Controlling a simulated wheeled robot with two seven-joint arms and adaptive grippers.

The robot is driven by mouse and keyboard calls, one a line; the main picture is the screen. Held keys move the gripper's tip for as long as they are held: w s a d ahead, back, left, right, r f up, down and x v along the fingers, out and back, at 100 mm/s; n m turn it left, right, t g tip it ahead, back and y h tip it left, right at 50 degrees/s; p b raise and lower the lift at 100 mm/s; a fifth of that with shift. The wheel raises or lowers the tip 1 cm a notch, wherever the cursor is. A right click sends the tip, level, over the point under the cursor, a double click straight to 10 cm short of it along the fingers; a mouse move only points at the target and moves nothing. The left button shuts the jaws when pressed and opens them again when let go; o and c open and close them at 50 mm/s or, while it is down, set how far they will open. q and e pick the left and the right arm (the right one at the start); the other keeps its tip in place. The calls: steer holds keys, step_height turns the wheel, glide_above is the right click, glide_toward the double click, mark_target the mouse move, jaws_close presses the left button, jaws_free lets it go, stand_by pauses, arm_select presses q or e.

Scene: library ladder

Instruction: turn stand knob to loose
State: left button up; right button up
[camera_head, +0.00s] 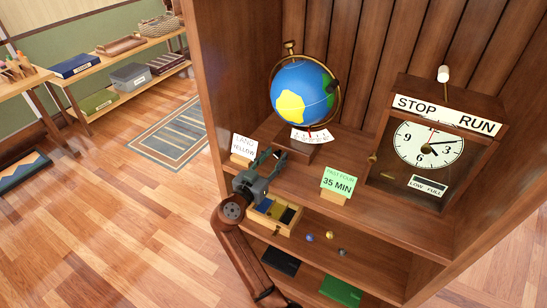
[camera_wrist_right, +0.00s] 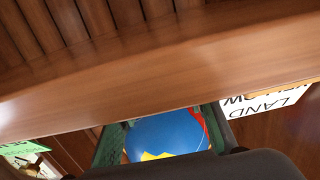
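The globe (camera_head: 302,92), blue with yellow and green land, stands in a brass ring on a wooden stand base (camera_head: 287,141) on the shelf. A brass knob (camera_head: 290,46) tops the ring, and a dark knob-like piece (camera_head: 332,87) sits on the ring's right side. A white scale card with a red pointer (camera_head: 312,136) is at the base. I cannot read which setting is loose. My right gripper (camera_head: 271,155) is open and empty, low in front of the globe base. In the right wrist view its fingers (camera_wrist_right: 165,130) are apart, with the globe (camera_wrist_right: 165,137) visible beyond. My left gripper is not in view.
A LAND YELLOW card (camera_head: 243,148) stands just left of the gripper. A green 35 MIN card (camera_head: 338,182) and a clock box (camera_head: 430,145) stand to the right. An open drawer (camera_head: 270,216) lies below the gripper. Tall cabinet walls enclose the shelf.

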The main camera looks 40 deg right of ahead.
steer(key=shift+d, duration=0.1)
steer(key=shift+c, duration=0.4)
jaws_close()
steer(key=shift+r, duration=0.1)
steer(key=n+p, duration=0.3)
steer(key=n, duration=0.2)
steer(key=shift+r, duration=0.1)
arm_select(q)
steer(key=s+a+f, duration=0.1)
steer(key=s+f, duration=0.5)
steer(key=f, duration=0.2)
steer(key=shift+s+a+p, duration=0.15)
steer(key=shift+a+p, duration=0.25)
steer(key=shift+p, duration=0.05)
arm_select(e)
steer(key=shift+n, duration=0.9)
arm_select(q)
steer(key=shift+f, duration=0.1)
arm_select(e)
steer(key=shift+w, duration=0.1)
